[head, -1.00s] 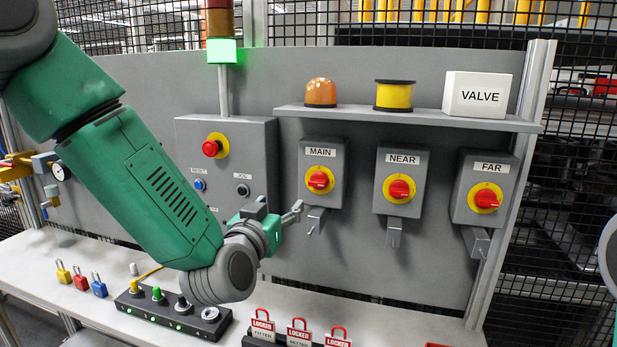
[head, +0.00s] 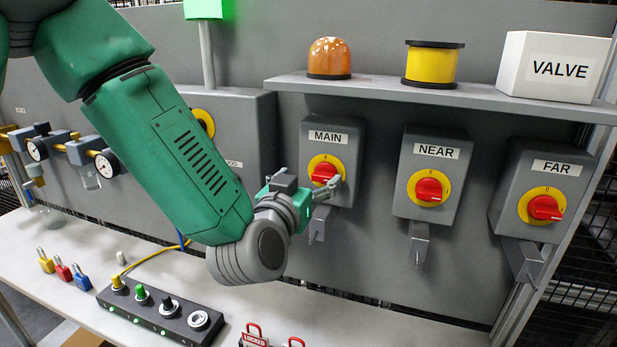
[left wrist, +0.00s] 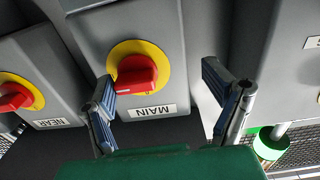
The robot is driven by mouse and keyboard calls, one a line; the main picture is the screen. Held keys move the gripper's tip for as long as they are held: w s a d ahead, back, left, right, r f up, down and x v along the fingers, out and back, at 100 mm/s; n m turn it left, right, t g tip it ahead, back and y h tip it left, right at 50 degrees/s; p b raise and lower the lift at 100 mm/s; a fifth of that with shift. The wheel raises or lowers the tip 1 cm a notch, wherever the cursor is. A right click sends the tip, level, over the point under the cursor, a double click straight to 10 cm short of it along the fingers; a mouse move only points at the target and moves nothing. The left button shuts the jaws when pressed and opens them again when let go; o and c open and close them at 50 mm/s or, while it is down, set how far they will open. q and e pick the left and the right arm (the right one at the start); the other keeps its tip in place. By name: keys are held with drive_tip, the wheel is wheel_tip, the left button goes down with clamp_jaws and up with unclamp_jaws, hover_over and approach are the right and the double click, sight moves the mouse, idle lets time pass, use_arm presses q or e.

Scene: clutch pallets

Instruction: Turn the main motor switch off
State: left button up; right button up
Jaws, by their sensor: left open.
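The MAIN switch is a red knob on a yellow disc (head: 326,172) on a grey box (head: 347,137). Its red handle (left wrist: 136,75) also shows in the left wrist view, where the picture is upside down. My left gripper (head: 325,192) is open just in front of the switch, its fingers partly covering the lower part of the disc in the head view. In the left wrist view the left gripper's fingers (left wrist: 172,100) stand apart, with the knob beyond them and nearer one finger. I cannot tell whether a finger touches it. My right gripper is not in view.
The NEAR switch (head: 429,188) and FAR switch (head: 545,206) sit to the right. A shelf (head: 400,92) above holds an orange beacon (head: 330,57), a yellow spool (head: 431,65) and a VALVE box (head: 556,68). Padlocks (head: 63,269) and a button strip (head: 155,312) are on the bench.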

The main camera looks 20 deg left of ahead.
sight(328, 180)
use_arm(q)
drive_tip(key=d, duration=0.3)
drive_tip(key=shift+s+d+r, duration=0.1)
drive_tip(key=shift+s+r, duration=0.05)
drive_tip(key=shift+s, duration=0.05)
drive_tip(key=c, duration=1)
drive_tip(key=shift+d, duration=0.25)
drive_tip(key=shift+c, duration=0.6)
drive_tip(key=shift+w+a, duration=0.1)
drive_tip(key=shift+a, duration=0.8)
drive_tip(key=shift+d, duration=0.45)
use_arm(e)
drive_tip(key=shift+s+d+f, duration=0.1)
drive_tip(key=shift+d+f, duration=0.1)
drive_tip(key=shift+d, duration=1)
